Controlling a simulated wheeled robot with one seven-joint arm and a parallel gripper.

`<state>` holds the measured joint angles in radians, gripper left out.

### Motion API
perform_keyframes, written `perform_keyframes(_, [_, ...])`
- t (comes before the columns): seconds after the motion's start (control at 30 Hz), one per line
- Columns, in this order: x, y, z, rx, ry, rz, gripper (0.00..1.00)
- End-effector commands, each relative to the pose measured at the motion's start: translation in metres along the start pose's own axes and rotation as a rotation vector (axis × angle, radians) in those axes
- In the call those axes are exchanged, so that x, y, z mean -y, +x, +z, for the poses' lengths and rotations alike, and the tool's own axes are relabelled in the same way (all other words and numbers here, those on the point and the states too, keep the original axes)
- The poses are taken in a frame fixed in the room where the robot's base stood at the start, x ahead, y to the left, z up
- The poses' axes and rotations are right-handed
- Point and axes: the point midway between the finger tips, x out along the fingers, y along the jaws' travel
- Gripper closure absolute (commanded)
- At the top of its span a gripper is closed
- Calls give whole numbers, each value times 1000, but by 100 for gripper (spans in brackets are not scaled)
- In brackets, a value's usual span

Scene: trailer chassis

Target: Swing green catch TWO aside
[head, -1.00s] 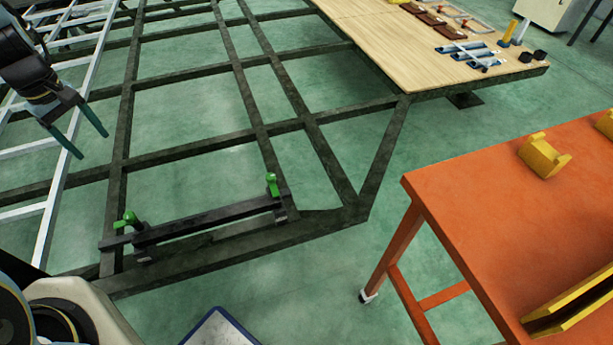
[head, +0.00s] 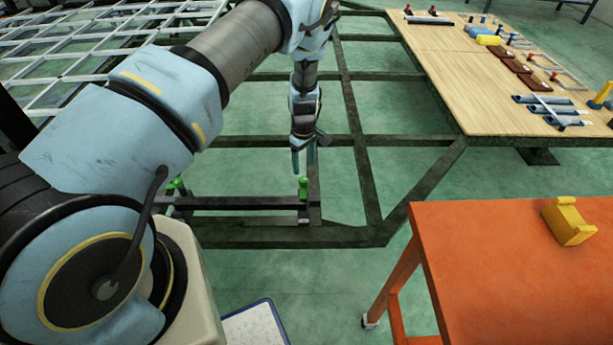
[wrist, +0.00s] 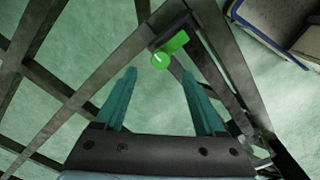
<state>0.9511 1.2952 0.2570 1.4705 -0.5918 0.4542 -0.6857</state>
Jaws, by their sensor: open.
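Two green catches sit at the ends of a dark bar on the chassis frame. The right green catch (head: 303,187) stands upright in the head view, and the left green catch (head: 175,187) is partly hidden behind my arm. No number shows on either. My gripper (head: 303,172) points down just above the right catch. In the wrist view my gripper (wrist: 158,74) has its two teal fingers apart with nothing between them. One green catch (wrist: 172,48) lies just beyond the fingertips there, apart from them.
The dark bar (head: 240,203) runs along the front frame rail. An orange table (head: 490,260) with a yellow block (head: 568,222) stands at the right. A wooden deck (head: 450,70) with parts lies at the back right. Open gaps over green floor lie between the frame beams.

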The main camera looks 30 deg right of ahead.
Motion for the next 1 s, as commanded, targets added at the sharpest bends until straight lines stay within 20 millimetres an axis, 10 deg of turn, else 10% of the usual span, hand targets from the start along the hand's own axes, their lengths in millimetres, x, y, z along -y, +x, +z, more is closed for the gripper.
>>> perform_keyframes(0.43, [1, 63, -1, 0, -1, -1, 28])
perform_keyframes(0.83, [0, 71, -1, 0, 0, 1, 28])
perform_keyframes(1.0, [0, 70, -1, 0, 0, 0, 45])
